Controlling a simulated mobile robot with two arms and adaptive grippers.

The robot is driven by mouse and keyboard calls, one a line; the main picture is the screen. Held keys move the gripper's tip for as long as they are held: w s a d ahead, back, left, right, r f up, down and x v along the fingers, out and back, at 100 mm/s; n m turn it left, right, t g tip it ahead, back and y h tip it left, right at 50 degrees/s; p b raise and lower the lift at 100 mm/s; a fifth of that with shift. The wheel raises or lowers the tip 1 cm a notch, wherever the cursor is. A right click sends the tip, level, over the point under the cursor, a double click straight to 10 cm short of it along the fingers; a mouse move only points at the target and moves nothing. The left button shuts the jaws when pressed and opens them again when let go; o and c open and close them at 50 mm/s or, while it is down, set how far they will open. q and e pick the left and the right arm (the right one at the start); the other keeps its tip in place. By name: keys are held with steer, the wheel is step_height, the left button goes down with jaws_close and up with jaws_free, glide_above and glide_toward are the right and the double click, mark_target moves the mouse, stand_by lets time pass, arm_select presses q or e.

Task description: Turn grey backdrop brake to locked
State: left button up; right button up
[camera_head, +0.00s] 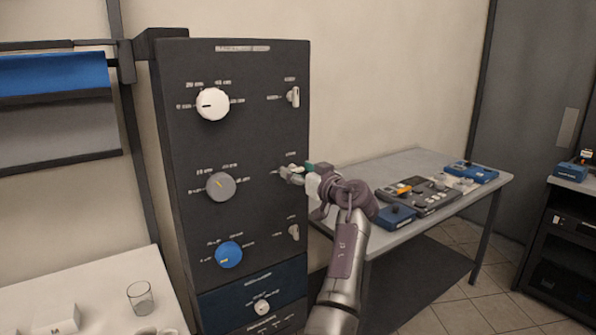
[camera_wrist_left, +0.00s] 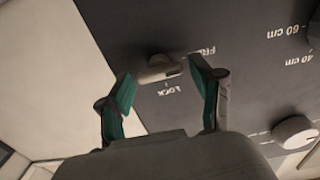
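The grey backdrop brake lever (camera_wrist_left: 158,69) is a small pale grey handle on the dark panel (camera_head: 240,130), in the middle row beside the grey knob (camera_head: 221,186). In the left wrist view, which shows the panel upside down, the lever lies sideways with its end towards the FREE label. The LOCK label (camera_wrist_left: 181,92) is below it there. My left gripper (camera_head: 292,173) is at this lever in the head view and partly hides it. Its green-padded fingers (camera_wrist_left: 160,85) are open, one on each side of the lever; contact cannot be told. My right gripper is not in view.
A white knob (camera_head: 212,104) and white lever (camera_head: 294,97) are above. A blue knob (camera_head: 229,254) and another lever (camera_head: 294,232) are below. A grey table (camera_head: 425,163) with control boxes stands right; a pale table with a glass (camera_head: 140,298) stands left.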

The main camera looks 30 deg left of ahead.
arm_select(q)
steer(key=shift+a, duration=0.1)
steer(key=c, duration=0.8)
